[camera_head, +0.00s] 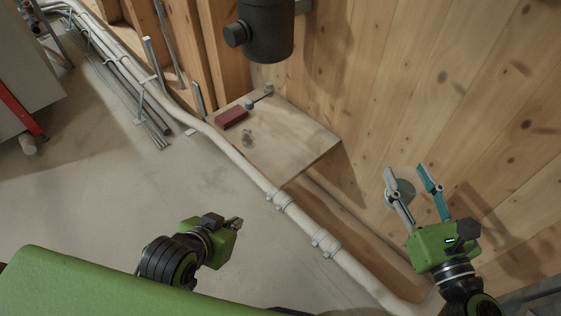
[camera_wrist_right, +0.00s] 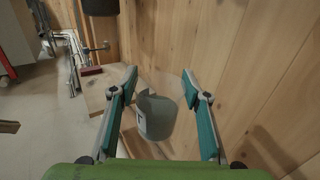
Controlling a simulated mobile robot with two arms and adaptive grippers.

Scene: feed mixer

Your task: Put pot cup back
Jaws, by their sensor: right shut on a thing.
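The grey pot cup (camera_head: 401,193) is between the fingers of my right gripper (camera_head: 416,190), at the right of the head view. In the right wrist view the cup (camera_wrist_right: 157,118) appears as a rounded grey cup between the teal-padded fingers of the same gripper (camera_wrist_right: 160,105). My right gripper is shut on it, in front of the wooden wall. A dark cylindrical pot (camera_head: 268,30) with a side knob is at the top of the head view, above the shelf. My left gripper (camera_head: 236,224) is low, left of centre, away from the cup; its finger opening is not clear.
A wooden shelf (camera_head: 290,145) below the dark pot holds a red block (camera_head: 231,118) and small metal parts (camera_head: 248,138). A pale pipe (camera_head: 240,165) runs diagonally past the shelf. A cabinet (camera_head: 25,70) stands at the far left. The floor between is open.

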